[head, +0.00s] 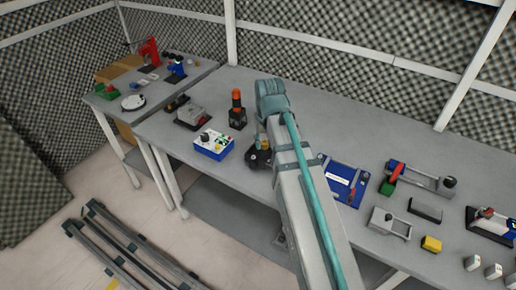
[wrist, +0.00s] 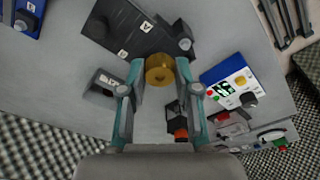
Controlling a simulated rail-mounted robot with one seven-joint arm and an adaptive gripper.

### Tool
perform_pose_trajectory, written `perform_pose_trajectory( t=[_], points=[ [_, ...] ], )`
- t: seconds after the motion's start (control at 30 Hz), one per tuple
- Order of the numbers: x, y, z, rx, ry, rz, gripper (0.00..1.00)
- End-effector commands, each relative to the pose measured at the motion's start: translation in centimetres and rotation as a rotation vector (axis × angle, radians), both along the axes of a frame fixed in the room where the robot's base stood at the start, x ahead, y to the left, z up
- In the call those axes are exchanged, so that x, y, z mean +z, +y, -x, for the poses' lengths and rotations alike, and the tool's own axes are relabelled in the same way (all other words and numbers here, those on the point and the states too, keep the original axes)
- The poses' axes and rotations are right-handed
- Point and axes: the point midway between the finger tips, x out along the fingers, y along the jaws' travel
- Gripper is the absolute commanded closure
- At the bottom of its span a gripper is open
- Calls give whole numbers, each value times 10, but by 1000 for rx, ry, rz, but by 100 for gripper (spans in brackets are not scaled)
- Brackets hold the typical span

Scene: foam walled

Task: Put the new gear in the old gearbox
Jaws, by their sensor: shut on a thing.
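A brass-coloured round gear (wrist: 160,69) with a hole in its middle sits between the fingertips of my gripper (wrist: 160,75) in the wrist view. My gripper is shut on it. A brass patch also shows beside my arm in the head view (head: 265,145); my arm hides most of the gripper there. A dark box with white lettered labels (wrist: 125,32) and a round knob at one end lies just beyond the gear in the wrist view. I cannot tell whether it is the old gearbox. A grey block with a dark recess (wrist: 103,88) stands left of the gripper.
A blue-and-white control box (head: 213,145) and an orange-topped black post (head: 237,108) stand left of my arm. A blue tray (head: 345,183), a grey device with a red-green part (head: 395,175) and a yellow block (head: 431,244) are to the right. The bench's back strip is clear.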

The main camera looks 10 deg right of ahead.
Motion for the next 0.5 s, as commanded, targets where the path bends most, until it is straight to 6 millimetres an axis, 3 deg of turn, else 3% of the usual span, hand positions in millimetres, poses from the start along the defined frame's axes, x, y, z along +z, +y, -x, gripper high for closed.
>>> perform_pose_trajectory(
  t=[0.03, 0.2, 0.5],
  points=[
    [-4, 1, -15, 0, 4, 0, 100],
    [-31, 3, -33, 0, 3, 0, 100],
    [-53, 5, -48, 0, 0, 0, 100]
  ],
)
